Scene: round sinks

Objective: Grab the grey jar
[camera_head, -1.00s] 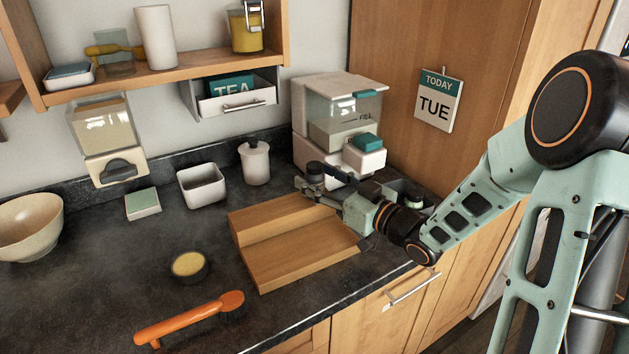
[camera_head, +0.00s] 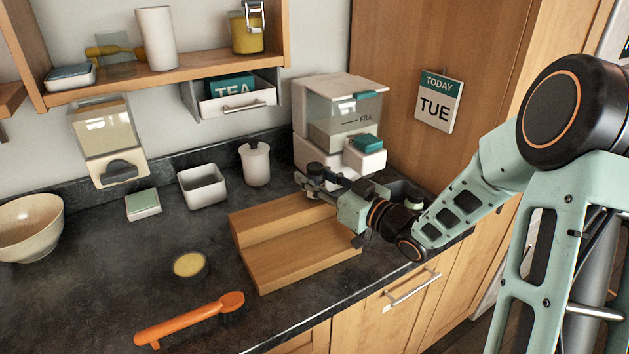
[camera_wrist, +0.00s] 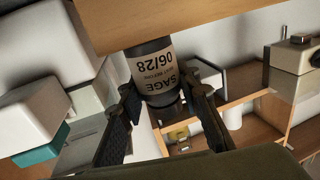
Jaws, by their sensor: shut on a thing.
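The grey jar (camera_wrist: 157,72) shows in the wrist view, with a tan label reading SAGE 06/28 upside down in the picture. My gripper (camera_wrist: 161,88) has one dark finger on each side of it and is shut on it. The jar's end at the top of that view is by the wooden stepped rack (camera_wrist: 180,18). In the head view my gripper (camera_head: 318,182) is low at the rack's back right end. The jar is mostly hidden there by the gripper, and I cannot tell its outline.
The wooden rack (camera_head: 300,258) lies close under my gripper. A white dispenser (camera_head: 310,95) stands right behind it. A white lidded canister (camera_head: 255,165) and square pot (camera_head: 203,187) are to the left. An orange brush (camera_head: 190,318) and round tin (camera_head: 189,266) lie in front.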

